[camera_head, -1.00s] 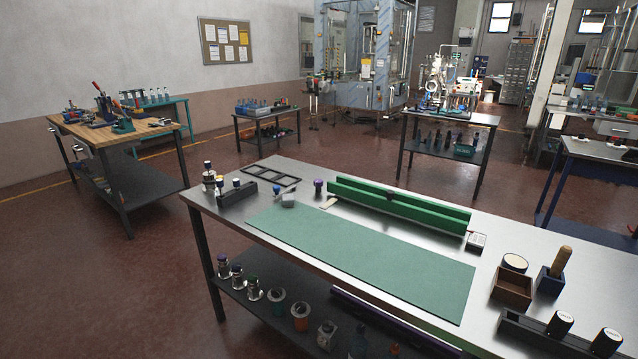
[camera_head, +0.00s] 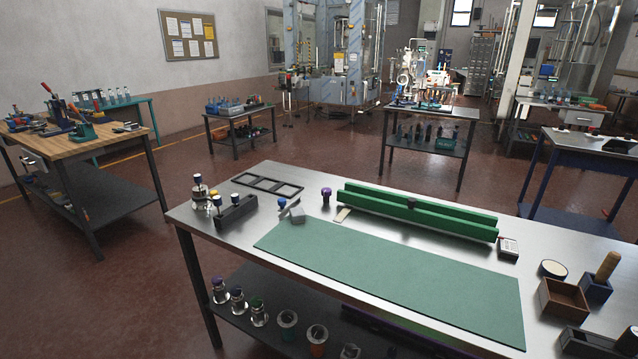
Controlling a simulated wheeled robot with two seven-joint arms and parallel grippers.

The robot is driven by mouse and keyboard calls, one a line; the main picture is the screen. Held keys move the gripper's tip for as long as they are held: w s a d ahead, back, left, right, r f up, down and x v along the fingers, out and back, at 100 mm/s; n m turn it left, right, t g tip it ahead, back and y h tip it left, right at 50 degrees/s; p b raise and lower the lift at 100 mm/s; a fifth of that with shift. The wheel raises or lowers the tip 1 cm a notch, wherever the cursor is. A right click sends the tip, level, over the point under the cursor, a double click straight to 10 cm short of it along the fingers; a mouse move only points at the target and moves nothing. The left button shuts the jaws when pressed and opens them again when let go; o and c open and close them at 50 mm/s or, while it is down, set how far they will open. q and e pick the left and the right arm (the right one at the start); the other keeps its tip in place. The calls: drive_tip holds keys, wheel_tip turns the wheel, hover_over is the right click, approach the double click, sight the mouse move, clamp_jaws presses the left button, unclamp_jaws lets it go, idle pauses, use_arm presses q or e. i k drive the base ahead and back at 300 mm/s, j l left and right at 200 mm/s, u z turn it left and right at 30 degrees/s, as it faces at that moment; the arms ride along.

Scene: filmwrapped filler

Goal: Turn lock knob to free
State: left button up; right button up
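Neither of my grippers is in view. I cannot tell for sure which part is the lock knob. A small purple-topped knob (camera_head: 326,194) stands upright on the metal bench (camera_head: 225,252), left of the long green channel (camera_head: 415,212). A grey block (camera_head: 297,214) with a blue round top (camera_head: 282,202) beside it sits near the left end of the green mat (camera_head: 390,275). A glass and metal apparatus (camera_head: 415,70), wrapped-looking and pale, stands on a far table; its details are too small to make out.
On the bench, a black rack (camera_head: 236,212) and small bottles (camera_head: 199,190) stand at the left, and a wooden box (camera_head: 562,298) at the right. A wooden-topped workbench (camera_head: 85,143) stands left. The far table (camera_head: 432,113) stands behind. Brown floor lies open between them.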

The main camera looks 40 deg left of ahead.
sight(326, 191)
drive_tip(key=j+z, duration=0.1)
drive_tip(key=j, duration=0.45)
drive_tip(key=k+j+z, duration=0.1)
drive_tip(key=j, duration=0.5)
drive_tip(key=j+z, duration=0.1)
drive_tip(key=j, duration=0.45)
drive_tip(key=k+j+z, duration=0.1)
drive_tip(key=j, duration=0.45)
